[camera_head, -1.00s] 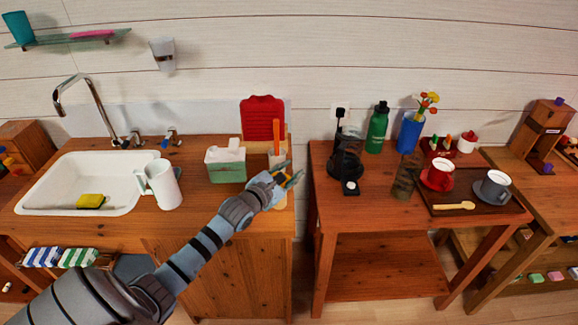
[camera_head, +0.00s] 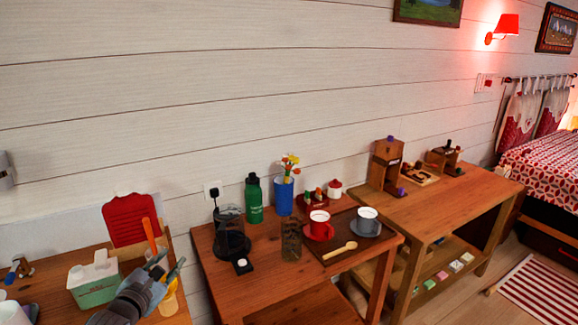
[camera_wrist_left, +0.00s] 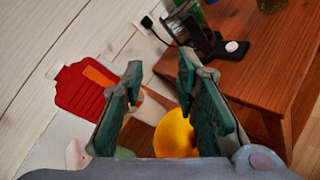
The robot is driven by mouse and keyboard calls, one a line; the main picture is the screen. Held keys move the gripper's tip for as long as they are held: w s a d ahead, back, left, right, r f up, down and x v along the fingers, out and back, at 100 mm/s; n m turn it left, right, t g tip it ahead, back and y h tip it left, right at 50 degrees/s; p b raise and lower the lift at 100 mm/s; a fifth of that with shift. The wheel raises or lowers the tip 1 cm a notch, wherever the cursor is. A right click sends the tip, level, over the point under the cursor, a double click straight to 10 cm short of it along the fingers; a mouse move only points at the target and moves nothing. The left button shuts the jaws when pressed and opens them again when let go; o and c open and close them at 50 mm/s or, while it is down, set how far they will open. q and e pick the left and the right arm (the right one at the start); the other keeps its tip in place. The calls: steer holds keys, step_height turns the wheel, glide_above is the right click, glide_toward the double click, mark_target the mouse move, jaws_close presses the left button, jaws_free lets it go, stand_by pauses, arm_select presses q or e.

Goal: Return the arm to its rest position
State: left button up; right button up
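My left gripper (camera_head: 168,267) is over the right end of the sink counter, low at the left of the head view. In the left wrist view my left gripper (camera_wrist_left: 160,85) has its two teal-padded fingers spread apart, with nothing clasped between them. A yellow rounded thing (camera_wrist_left: 175,135) shows beyond the fingers, near the right one; whether it touches is unclear. My left forearm is mostly outside the head view. My right gripper is in neither view.
A green-and-white box (camera_head: 95,283), a red board (camera_head: 130,219) and an orange-handled utensil (camera_head: 150,234) are close to the gripper. Right of a gap, a wooden table (camera_head: 262,287) bears a glass carafe (camera_head: 232,232), green bottle (camera_head: 254,200), blue vase (camera_head: 284,196) and cups.

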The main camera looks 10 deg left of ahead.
arm_select(q)
steer(key=s+d+f+m+g, duration=0.3)
steer(key=s+d+f+m, duration=0.2)
steer(key=s+f+m, duration=0.25)
steer(key=s+d+f+m+g, duration=0.3)
steer(key=s+d+f+m, duration=0.1)
steer(key=s+f+m, duration=0.35)
steer(key=s+d+f+m+g, duration=0.1)
steer(key=s+d+m+g, duration=0.15)
steer(key=s+m, duration=0.55)
steer(key=s+d+f+m+g, duration=0.1)
steer(key=s+d+m+g, duration=0.15)
steer(key=s+m, duration=0.55)
steer(key=s+a+f+n+g, duration=0.1)
steer(key=s+f, duration=0.2)
steer(key=f, duration=0.8)
steer(key=s+a+f+g, duration=0.1)
steer(key=s+f, duration=0.1)
steer(key=f, duration=0.9)
steer(key=s+f+g, duration=0.1)
steer(key=s+f, duration=0.9)
steer(key=s, duration=0.3)
steer(key=shift+s+a+f+n, duration=0.2)
steer(key=shift+a+f+n, duration=0.1)
steer(key=shift+a, duration=0.05)
steer(key=shift+s, duration=0.1)
